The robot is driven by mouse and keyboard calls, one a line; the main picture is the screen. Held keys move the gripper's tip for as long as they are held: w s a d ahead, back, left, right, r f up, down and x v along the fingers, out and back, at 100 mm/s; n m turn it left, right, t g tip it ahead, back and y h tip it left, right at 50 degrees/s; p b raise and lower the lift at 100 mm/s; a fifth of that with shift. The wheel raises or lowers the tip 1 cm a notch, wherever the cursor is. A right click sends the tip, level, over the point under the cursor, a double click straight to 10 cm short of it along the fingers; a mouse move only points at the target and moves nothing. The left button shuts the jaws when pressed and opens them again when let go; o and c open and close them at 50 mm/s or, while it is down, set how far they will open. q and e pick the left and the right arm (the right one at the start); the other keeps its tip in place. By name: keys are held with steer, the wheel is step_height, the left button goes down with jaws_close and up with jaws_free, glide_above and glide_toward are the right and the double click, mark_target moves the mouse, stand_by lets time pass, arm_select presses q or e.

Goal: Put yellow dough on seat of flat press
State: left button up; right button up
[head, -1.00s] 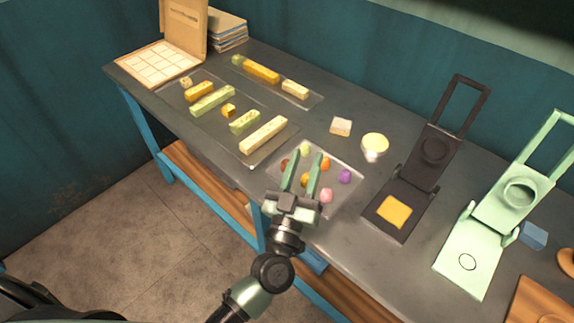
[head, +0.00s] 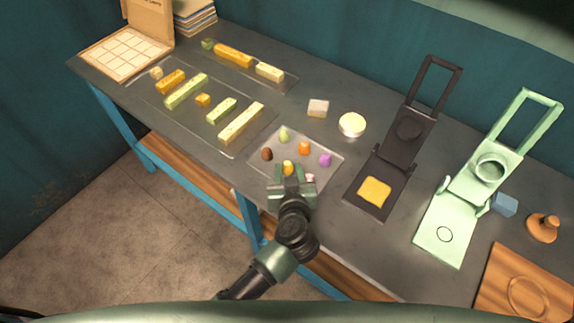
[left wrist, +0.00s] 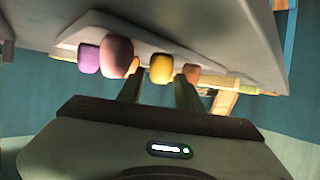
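The yellow dough (head: 288,167) is a small lump on a tray (head: 325,143) with other coloured lumps. My left gripper (head: 287,173) is low at the tray's near side, its fingers around the yellow dough in the head view. In the left wrist view the fingers stand apart with the yellow dough (left wrist: 161,68) between and beyond them; whether they touch it is unclear. A dark press (head: 408,130) stands open to the right, a yellow square (head: 375,192) on its base. A pale green press (head: 448,228) with a circle on its base also stands open. I cannot tell which is the flat press.
Brown (head: 267,154), green (head: 284,135), orange (head: 304,148), purple (head: 325,160) and pink (head: 309,179) lumps sit close around the yellow one. A cup (head: 352,124) and pale block (head: 318,108) stand behind. A long tray (head: 150,120) of bars lies left.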

mark_target(288, 168)
arm_select(q)
steer(key=shift+x, duration=1.6)
jaws_close()
steer(key=shift+r, duration=0.1)
